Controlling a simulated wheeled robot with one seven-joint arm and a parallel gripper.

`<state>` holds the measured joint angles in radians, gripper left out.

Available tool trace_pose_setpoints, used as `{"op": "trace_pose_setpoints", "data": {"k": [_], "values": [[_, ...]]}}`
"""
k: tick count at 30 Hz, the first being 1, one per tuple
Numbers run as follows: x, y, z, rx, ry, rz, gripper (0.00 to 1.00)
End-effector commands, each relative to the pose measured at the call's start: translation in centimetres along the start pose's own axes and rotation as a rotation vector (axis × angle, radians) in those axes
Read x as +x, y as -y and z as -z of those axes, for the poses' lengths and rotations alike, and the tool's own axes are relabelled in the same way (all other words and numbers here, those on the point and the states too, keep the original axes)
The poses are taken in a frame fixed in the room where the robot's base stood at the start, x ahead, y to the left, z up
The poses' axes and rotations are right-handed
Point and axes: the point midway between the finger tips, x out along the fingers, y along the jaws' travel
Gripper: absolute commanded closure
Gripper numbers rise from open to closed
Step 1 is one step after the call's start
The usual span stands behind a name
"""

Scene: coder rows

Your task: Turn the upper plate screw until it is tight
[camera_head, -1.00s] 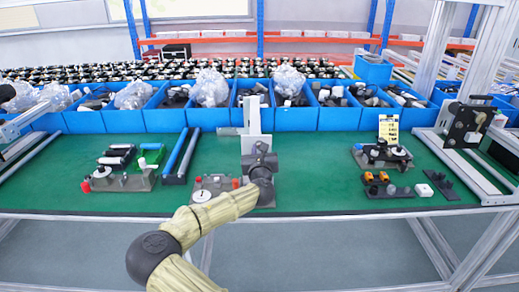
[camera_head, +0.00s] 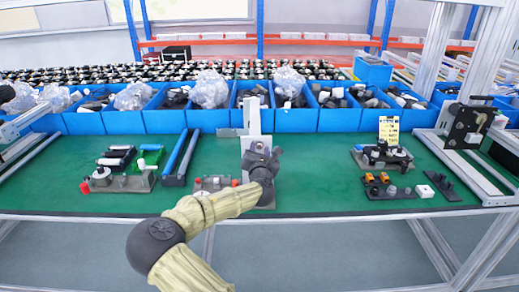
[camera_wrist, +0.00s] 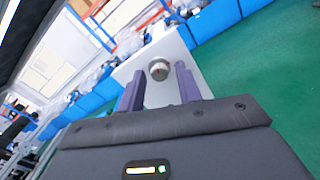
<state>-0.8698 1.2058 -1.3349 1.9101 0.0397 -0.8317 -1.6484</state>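A pale upright plate (camera_head: 252,126) stands on a dark base at the middle of the green bench. In the wrist view the plate (camera_wrist: 150,92) fills the space ahead of my gripper, with one round metal screw head (camera_wrist: 159,69) on it. My gripper (camera_wrist: 159,84) is open, its two purple fingers apart on either side of the screw head. Whether the fingertips reach around it or stop short, I cannot tell.
Blue bins (camera_head: 295,118) of parts line the back of the bench. A grey fixture with a red knob (camera_head: 84,188) lies left, and dark fixtures (camera_head: 384,157) lie right. My forearm partly covers a small fixture (camera_head: 210,183). Green surface is free between them.

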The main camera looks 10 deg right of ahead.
Motion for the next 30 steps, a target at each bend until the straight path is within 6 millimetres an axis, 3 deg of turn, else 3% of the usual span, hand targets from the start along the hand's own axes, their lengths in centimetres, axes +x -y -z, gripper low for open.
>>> {"op": "trace_pose_setpoints", "data": {"k": [16,30], "values": [[0.01,0.08,0.24,-0.777,0.0,0.0,0.65],[0.0,-0.02,0.05,-0.808,0.001,-0.001,0.65]]}}
